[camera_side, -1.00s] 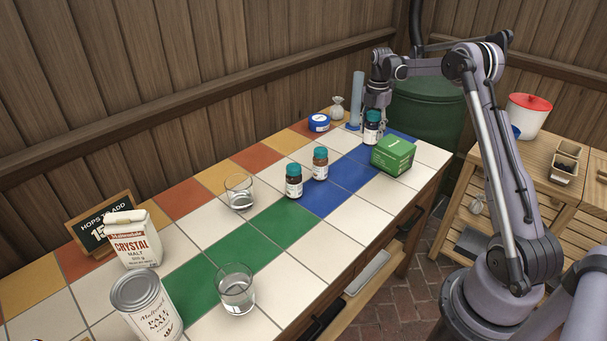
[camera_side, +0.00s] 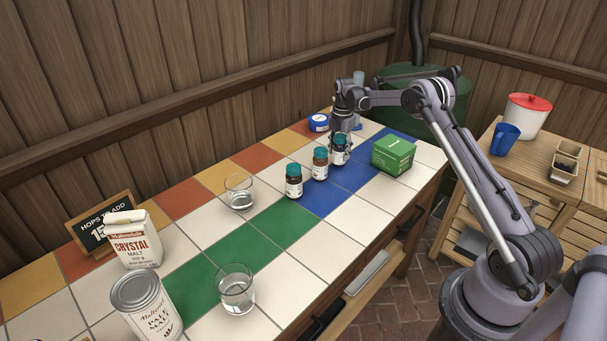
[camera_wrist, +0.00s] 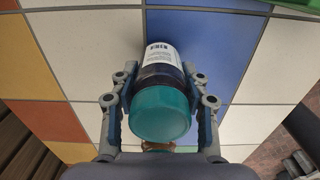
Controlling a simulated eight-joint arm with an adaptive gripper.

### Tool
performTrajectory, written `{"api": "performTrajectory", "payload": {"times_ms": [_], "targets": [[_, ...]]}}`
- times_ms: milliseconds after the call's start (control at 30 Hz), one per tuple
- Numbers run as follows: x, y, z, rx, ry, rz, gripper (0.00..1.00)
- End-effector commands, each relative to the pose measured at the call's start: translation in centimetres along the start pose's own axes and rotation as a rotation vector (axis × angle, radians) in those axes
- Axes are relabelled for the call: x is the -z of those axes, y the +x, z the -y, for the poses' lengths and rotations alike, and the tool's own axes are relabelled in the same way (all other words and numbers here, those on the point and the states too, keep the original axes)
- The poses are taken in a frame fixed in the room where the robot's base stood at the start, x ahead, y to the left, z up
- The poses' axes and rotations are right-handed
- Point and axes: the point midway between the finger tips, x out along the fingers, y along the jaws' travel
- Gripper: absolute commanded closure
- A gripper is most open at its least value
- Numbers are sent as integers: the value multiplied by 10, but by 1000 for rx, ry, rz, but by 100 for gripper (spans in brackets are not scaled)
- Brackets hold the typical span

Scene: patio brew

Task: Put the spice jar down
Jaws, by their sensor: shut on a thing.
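The spice jar (camera_side: 339,155) is a dark jar with a teal lid and a white label. My gripper (camera_side: 341,141) is shut on it from above. In the wrist view my gripper (camera_wrist: 160,104) has a finger on each side of the jar (camera_wrist: 160,90), over blue and white tiles.
A green box (camera_side: 393,155) sits close on the right. A blue round tin (camera_side: 319,122) is behind. Two clear glasses (camera_side: 239,192) (camera_side: 236,289), a malt carton (camera_side: 133,240) and a can (camera_side: 147,306) stand to the left. White tiles in front are clear.

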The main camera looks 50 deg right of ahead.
Motion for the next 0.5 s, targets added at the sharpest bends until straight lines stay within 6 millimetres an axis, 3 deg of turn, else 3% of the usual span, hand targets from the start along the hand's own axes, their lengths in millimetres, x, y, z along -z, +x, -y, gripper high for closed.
{"api": "performTrajectory", "payload": {"times_ms": [367, 400, 467, 500], "targets": [[0, 5, 0, 0, 0, 0, 89], [0, 6, 0, 0, 0, 0, 51], [0, 6, 0, 0, 0, 0, 34], [0, 6, 0, 0, 0, 0, 31]]}}
